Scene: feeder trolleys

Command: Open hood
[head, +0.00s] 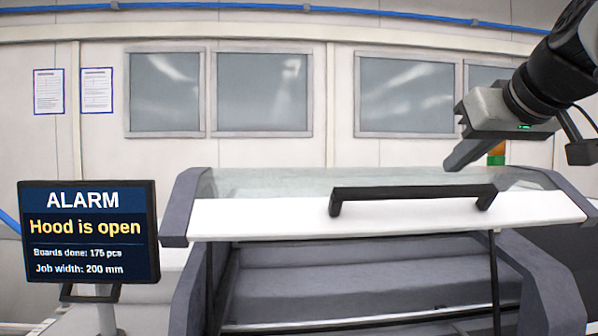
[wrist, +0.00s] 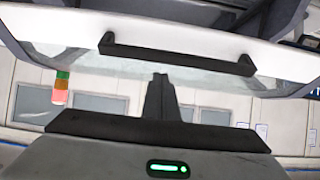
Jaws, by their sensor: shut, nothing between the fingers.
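The hood (head: 390,217) is raised, with a white front edge, a clear top panel and grey side arms. A black bar handle (head: 412,195) is fixed along its front edge. The hood (wrist: 275,60) and handle (wrist: 175,54) also show in the wrist view. My gripper (head: 452,165) is shut and empty, above the hood at the right of the head view. In the wrist view its fingers (wrist: 160,80) point toward the handle, apart from it. Thin struts stand under the hood, and the grey machine interior shows below.
A monitor (head: 88,232) at the left reads "ALARM, Hood is open". A signal tower (head: 497,153) stands behind the hood at the right, partly hidden. The back wall has windows, two posted sheets and a blue pipe. Free room lies above the hood.

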